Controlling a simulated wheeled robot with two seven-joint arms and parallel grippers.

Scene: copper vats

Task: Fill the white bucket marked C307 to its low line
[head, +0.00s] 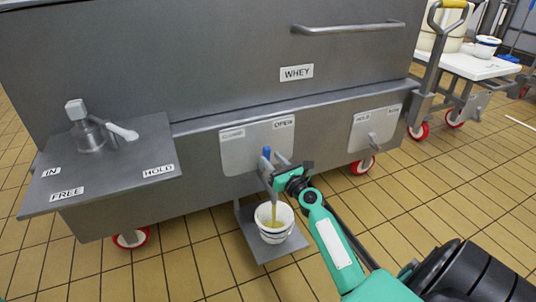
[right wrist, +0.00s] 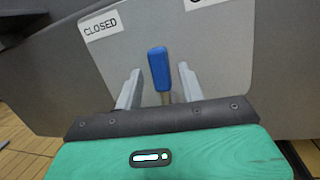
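A white bucket (head: 273,235) stands on a low grey shelf (head: 247,232) under the vat's outlet. A thin yellowish stream (head: 273,212) runs down into it, and yellowish liquid shows inside. Its marking and low line are not legible. The blue-handled valve lever (head: 266,153) points up between the CLOSED and OPEN labels. My right gripper (head: 274,168) is at the lever, with its fingers apart. In the right wrist view the blue handle (right wrist: 158,66) stands between the two fingers (right wrist: 160,88), with gaps on both sides. My left gripper is not in view.
The grey vat (head: 180,60) marked WHEY stands on red wheels. A side shelf (head: 105,175) at left has IN, FREE and HOLD labels and a metal fitting. A second plate (head: 374,135) with a lever is at right. A cart (head: 480,66) with another bucket (head: 486,47) stands behind.

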